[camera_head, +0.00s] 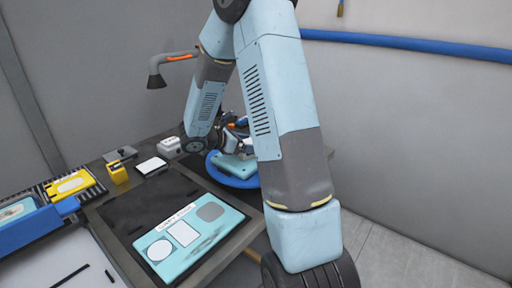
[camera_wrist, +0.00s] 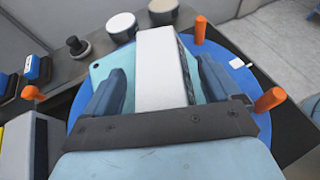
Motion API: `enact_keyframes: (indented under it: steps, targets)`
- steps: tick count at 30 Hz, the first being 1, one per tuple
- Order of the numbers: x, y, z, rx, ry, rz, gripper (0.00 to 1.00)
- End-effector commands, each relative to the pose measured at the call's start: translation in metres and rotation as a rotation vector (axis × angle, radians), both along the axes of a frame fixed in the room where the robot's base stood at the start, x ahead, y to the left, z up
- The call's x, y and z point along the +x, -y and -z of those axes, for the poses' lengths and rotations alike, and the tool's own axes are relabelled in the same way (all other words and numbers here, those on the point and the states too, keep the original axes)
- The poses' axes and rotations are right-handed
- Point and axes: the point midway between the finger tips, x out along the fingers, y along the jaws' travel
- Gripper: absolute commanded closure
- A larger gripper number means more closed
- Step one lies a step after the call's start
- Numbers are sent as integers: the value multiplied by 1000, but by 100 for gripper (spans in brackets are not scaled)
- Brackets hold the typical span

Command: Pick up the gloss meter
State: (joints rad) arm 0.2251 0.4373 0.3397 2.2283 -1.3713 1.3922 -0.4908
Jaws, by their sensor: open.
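A white block with a dark grey side (camera_wrist: 160,65), which looks like the gloss meter, sits over a teal plate (camera_wrist: 108,67) on a round blue disc (camera_wrist: 80,103). My gripper (camera_wrist: 163,72) is open, with one dark blue finger on each side of the block. I cannot tell whether the fingers touch it. The block's near end is hidden by the gripper body. In the head view my gripper is over the blue disc (camera_head: 236,182), mostly hidden by my arm.
Orange posts (camera_wrist: 270,99) stand around the disc. Round knobs (camera_wrist: 121,26) and a black-handled stamp-like piece (camera_wrist: 77,46) are beyond it.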

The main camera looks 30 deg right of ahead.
Motion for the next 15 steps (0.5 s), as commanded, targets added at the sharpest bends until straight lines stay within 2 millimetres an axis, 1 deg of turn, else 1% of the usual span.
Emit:
enact_keyframes:
  steps: [3, 9, 15]
  targets:
    - [0, 4, 1, 0, 0, -1, 10]
    - [0, 4, 1, 0, 0, -1, 11]
    - [0, 4, 1, 0, 1, -1, 30]
